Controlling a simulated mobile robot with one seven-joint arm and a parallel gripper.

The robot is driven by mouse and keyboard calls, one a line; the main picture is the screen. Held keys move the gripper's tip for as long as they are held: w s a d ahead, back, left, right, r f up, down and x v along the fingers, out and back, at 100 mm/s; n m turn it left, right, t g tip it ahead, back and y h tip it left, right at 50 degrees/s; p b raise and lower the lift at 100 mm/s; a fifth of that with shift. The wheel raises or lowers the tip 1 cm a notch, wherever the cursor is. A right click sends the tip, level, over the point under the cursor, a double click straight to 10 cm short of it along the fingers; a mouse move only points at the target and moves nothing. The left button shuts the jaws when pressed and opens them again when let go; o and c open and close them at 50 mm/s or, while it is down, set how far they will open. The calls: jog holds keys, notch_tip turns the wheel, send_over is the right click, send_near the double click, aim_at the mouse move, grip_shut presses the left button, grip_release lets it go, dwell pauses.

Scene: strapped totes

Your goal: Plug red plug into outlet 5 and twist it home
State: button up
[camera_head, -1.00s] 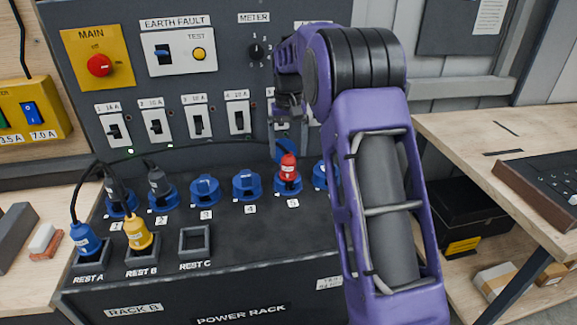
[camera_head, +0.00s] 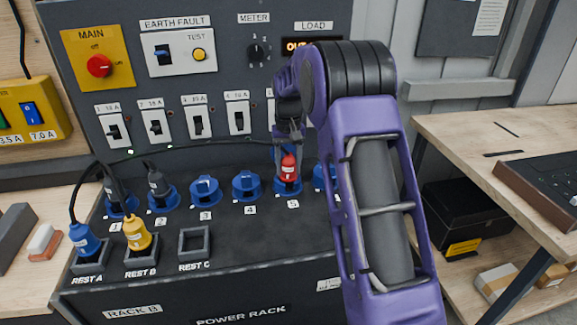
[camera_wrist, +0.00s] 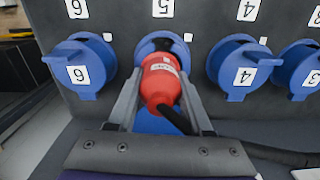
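The red plug (camera_head: 288,167) stands in outlet 5 (camera_head: 287,187), a blue socket on the rack's top. Its nose is in the socket; how deep and at what turn I cannot tell. The wrist view, upside down, shows the red plug (camera_wrist: 161,82) in the blue ring of outlet 5 (camera_wrist: 163,45), with a black cable from its rear. My gripper (camera_wrist: 160,78) has one finger on each side of the plug, with narrow gaps; it looks open. In the head view, my gripper (camera_head: 289,148) is just above and behind the plug.
Outlet 4 (camera_head: 246,186) and outlet 6 (camera_head: 323,177) flank outlet 5 closely with lids down. Yellow plug (camera_head: 136,234) and blue plug (camera_head: 84,238) sit in rests B and A. Rest C (camera_head: 195,243) is empty. The upright switch panel (camera_head: 215,90) stands behind.

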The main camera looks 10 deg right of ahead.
grip_shut()
jog(key=shift+r, duration=0.1)
jog(key=shift+m+p, duration=0.35)
jog(key=shift+m, duration=0.35)
jog(key=shift+m, duration=0.3)
jog(key=shift+m, duration=0.5)
jog(key=shift+d+m, duration=0.1)
jog(key=shift+m, duration=0.7)
jog(key=o, duration=0.7)
grip_release()
